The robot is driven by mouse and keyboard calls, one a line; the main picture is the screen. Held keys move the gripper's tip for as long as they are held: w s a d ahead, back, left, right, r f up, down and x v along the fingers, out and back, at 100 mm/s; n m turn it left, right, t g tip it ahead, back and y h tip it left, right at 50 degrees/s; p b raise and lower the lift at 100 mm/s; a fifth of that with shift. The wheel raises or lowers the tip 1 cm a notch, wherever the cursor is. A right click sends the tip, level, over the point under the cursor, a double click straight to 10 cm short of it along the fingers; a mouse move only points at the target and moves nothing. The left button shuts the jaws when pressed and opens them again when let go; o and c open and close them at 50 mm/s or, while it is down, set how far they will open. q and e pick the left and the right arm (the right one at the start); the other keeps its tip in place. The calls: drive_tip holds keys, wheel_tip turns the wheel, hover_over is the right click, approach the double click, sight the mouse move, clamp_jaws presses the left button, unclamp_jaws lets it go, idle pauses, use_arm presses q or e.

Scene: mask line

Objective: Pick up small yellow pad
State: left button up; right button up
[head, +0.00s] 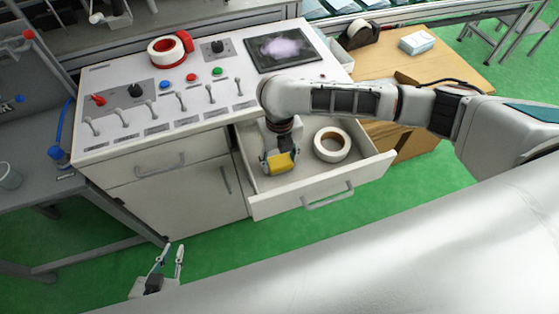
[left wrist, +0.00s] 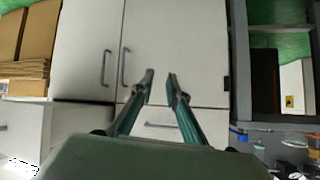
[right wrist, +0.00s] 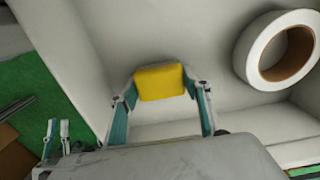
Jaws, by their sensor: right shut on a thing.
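The small yellow pad (head: 281,164) is in the open drawer (head: 262,206) of the white cabinet. My right gripper (head: 277,163) reaches down into the drawer and is shut on the pad. In the right wrist view the pad (right wrist: 160,82) sits between the two fingertips of my right gripper (right wrist: 160,88), with the drawer floor behind it. Whether the pad touches the floor I cannot tell. My left gripper (head: 171,252) is low in front of the cabinet, open and empty. Its parted fingers also show in the left wrist view (left wrist: 160,82).
A white tape roll (head: 332,145) lies in the drawer right of the pad; it also shows in the right wrist view (right wrist: 278,50). The control panel (head: 135,112) with levers and buttons tops the cabinet. A wooden desk (head: 455,72) stands right, a grey table (head: 30,195) left.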

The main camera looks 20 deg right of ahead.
sight(279, 160)
wheel_tip(279, 160, up, 20)
drive_tip(key=p, duration=0.5)
drive_tip(key=o, duration=0.4)
drive_tip(key=shift+c, duration=1.2)
drive_tip(key=shift+w, duration=0.1)
